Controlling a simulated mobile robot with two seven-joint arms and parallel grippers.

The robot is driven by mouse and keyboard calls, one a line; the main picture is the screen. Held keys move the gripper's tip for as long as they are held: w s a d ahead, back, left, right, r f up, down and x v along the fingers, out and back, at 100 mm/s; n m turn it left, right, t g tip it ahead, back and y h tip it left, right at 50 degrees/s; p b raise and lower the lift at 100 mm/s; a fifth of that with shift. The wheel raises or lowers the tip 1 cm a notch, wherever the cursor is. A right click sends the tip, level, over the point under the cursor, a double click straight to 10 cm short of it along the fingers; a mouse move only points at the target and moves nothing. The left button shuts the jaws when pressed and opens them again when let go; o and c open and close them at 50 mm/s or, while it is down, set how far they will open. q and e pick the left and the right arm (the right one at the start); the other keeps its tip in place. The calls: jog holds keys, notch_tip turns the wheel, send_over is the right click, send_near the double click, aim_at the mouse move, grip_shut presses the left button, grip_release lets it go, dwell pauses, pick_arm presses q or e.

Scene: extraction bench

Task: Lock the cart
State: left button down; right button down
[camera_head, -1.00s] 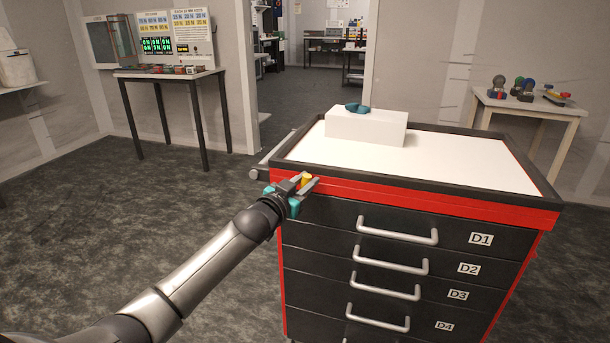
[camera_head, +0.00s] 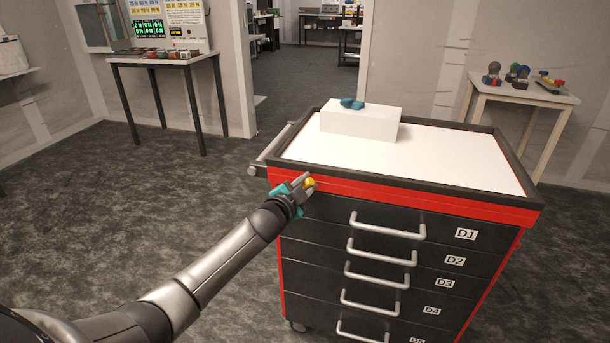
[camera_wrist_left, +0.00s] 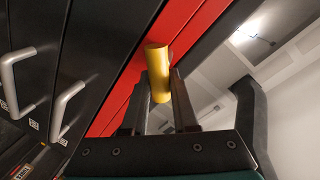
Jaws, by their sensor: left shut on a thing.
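The cart (camera_head: 375,193) is a black drawer cabinet with a red band under its rim and drawers labelled D1, D2 and on down. A yellow cylindrical knob (camera_head: 310,181) is at the left end of the red band. My left gripper (camera_head: 303,183) is shut on this knob. In the left wrist view the yellow knob (camera_wrist_left: 158,72) stands between the two fingers, against the red band. The fingers hide part of the knob's sides. My right gripper is not in view.
A white box (camera_head: 360,123) with a teal object (camera_head: 352,103) on it stands on the cart's white top. A push handle (camera_head: 270,153) sticks out at the cart's left. Tables stand at the back left (camera_head: 160,58) and right (camera_head: 520,92). The floor left of the cart is clear.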

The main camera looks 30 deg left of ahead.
pick_arm(q)
jog(key=shift+d+f+m+g+p, duration=0.15)
jog(key=shift+m+p, duration=0.1)
jog(key=shift+m, duration=0.35)
jog(key=shift+d+f+m+g+p, duration=0.15)
jog(key=shift+m+p, duration=0.1)
jog(key=shift+m, duration=0.35)
jog(key=m, duration=0.1)
jog(key=m+y, duration=0.1)
jog(key=shift+f+m, duration=0.25)
jog(key=shift+m, duration=0.05)
jog(key=shift+f+m+y+p, duration=0.2)
jog(key=shift+m+y+p, duration=0.15)
jog(key=shift+m, duration=0.45)
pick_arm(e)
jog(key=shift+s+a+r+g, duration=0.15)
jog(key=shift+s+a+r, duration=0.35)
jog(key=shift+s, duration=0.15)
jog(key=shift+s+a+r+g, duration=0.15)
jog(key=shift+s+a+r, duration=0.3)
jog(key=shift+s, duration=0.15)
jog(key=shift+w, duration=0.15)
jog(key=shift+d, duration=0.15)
pick_arm(q)
jog(key=c, duration=0.7)
grip_release()
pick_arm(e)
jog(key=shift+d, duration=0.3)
